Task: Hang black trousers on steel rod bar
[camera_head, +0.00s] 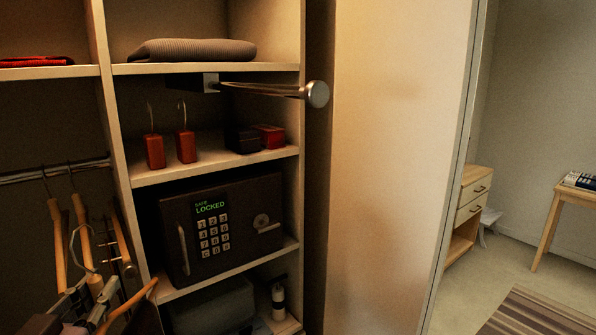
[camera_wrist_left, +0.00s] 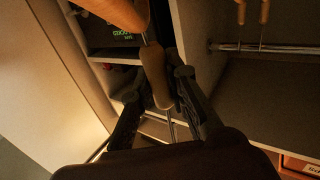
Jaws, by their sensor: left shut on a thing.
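My left gripper (camera_head: 92,297) is low at the left in the head view, shut on a wooden hanger (camera_head: 144,292). Dark cloth, apparently the black trousers (camera_head: 146,318), hangs from this hanger. A short steel rod bar (camera_head: 262,89) with a round end knob sticks out beneath the upper shelf. It is above and to the right of the gripper and bare. My right gripper is not in view.
A longer rail (camera_head: 52,173) in the left compartment carries several wooden hangers (camera_head: 60,240) close to my gripper. A locked safe (camera_head: 222,228), red tags (camera_head: 186,147) and small boxes (camera_head: 268,136) sit on the shelves. A pale panel (camera_head: 395,150) stands right of the shelves.

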